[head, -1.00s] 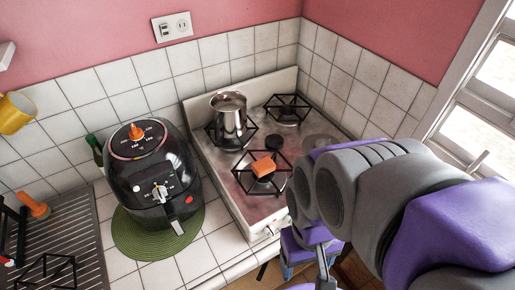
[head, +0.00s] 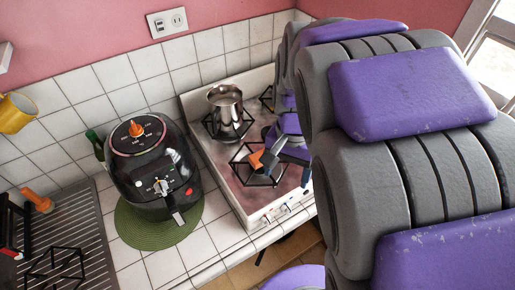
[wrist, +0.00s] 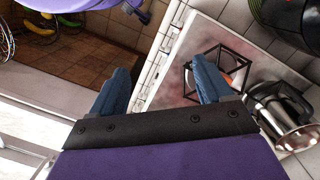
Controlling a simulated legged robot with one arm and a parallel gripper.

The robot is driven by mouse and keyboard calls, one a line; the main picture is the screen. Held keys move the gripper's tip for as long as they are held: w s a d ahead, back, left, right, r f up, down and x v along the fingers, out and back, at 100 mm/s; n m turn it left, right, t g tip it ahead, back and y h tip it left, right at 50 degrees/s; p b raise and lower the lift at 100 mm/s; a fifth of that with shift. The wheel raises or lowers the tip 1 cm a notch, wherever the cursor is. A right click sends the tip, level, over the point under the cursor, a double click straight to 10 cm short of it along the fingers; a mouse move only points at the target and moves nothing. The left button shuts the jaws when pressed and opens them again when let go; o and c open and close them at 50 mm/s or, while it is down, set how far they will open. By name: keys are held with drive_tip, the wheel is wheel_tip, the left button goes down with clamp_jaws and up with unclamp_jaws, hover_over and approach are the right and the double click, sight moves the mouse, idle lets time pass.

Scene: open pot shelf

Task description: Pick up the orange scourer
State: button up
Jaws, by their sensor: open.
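The orange scourer (head: 256,160) lies on the black grate of the front burner on the white stove, partly hidden by my gripper in the head view. In the wrist view only a small orange piece (wrist: 189,77) shows, beside the right finger. My gripper (head: 268,149) is over the front part of the stove, just right of the scourer in the head view. In the wrist view my gripper (wrist: 160,74) has its two blue fingers wide apart, with the stove's front edge between them. Nothing is held. Whether a finger touches the scourer cannot be told.
A steel pot (head: 226,108) stands on the burner behind the scourer; it also shows in the wrist view (wrist: 284,113). A black air fryer (head: 150,170) stands on a green mat (head: 133,238) left of the stove. My arm hides the stove's right side.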

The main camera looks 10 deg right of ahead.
drive_tip(key=w+d+r+m+p, duration=0.1)
drive_tip(key=w+r+m+p, duration=0.15)
drive_tip(key=w, duration=0.75)
drive_tip(key=m+p, duration=0.2)
drive_tip(key=m, duration=0.2)
approach(260, 155)
drive_tip(key=shift+t+y, duration=0.3)
drive_tip(key=shift+y, duration=0.1)
drive_tip(key=f, duration=0.6)
drive_tip(key=s+f+b, duration=0.1)
drive_tip(key=f, duration=0.2)
drive_tip(key=shift+a, duration=0.25)
drive_tip(key=shift+s+r, duration=0.1)
drive_tip(key=shift+c, duration=0.4)
drive_tip(key=c, duration=1.1)
drive_tip(key=shift+r, duration=0.15)
